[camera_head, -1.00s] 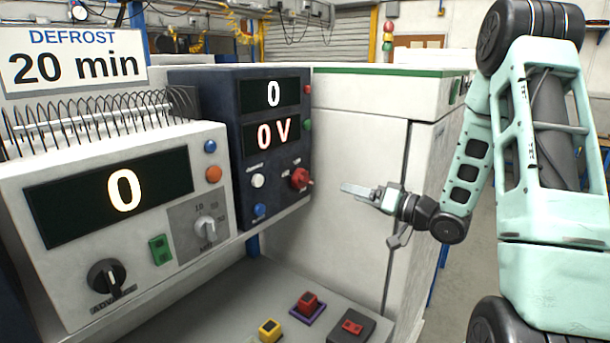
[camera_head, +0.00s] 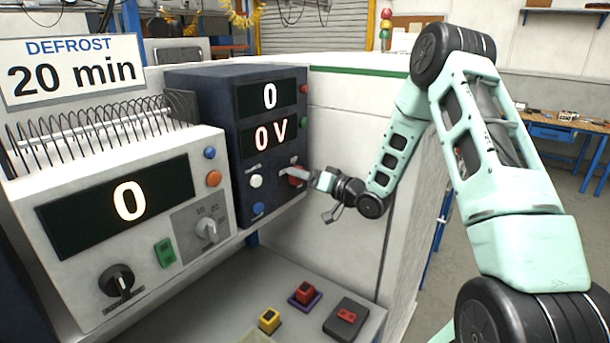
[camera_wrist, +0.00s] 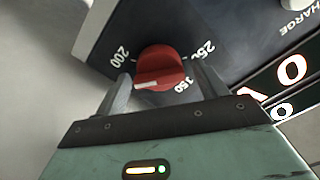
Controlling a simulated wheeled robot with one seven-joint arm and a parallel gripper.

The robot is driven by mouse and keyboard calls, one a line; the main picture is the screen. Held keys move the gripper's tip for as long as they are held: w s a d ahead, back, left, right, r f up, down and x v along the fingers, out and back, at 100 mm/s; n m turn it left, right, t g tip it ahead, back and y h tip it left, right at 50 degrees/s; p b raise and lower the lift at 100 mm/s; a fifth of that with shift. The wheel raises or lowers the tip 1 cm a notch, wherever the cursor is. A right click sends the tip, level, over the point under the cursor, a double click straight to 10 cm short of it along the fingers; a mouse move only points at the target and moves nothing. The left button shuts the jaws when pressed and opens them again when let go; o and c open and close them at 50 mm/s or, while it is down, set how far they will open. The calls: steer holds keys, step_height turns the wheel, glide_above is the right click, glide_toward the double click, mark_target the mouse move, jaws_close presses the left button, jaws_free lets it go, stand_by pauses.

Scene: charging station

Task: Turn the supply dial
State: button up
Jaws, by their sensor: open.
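The supply dial (camera_wrist: 160,68) is a red knob with a white pointer mark. In the wrist view it sits on a dark panel with printed marks 200, 250 and 150 around it. My gripper (camera_wrist: 158,90) is open, with one finger on each side of the red dial. I cannot tell whether the fingers touch it. In the head view the red dial (camera_head: 296,178) is partly hidden behind my gripper (camera_head: 294,175), at the lower right of the dark blue unit (camera_head: 215,125). That unit's displays read 0 and 0 V.
A white unit (camera_head: 60,270) with a 0 display, a black knob (camera_head: 117,281) and a grey knob (camera_head: 207,229) stands at the left. A white cabinet (camera_head: 345,150) stands close behind my gripper.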

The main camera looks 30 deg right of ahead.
steer(key=c, duration=1)
steer(key=shift+o, duration=0.2)
steer(key=shift+f+n+b, duration=0.15)
steer(key=shift+n+b, duration=0.15)
steer(key=shift+b, duration=0.4)
steer(key=shift+f+n+b, duration=0.15)
steer(key=shift+n+b, duration=0.35)
steer(key=shift+b, duration=0.4)
steer(key=n+b, duration=0.3)
steer(key=b, duration=0.2)
steer(key=shift+a+f+n, duration=0.1)
steer(key=shift+n, duration=0.2)
steer(key=n+b, duration=0.3)
steer(key=b, duration=0.2)
steer(key=n+b, duration=0.2)
steer(key=b, duration=0.1)
steer(key=shift+s+a+r, duration=0.1)
steer(key=shift+r, duration=0.15)
steer(key=shift+n, duration=0.4)
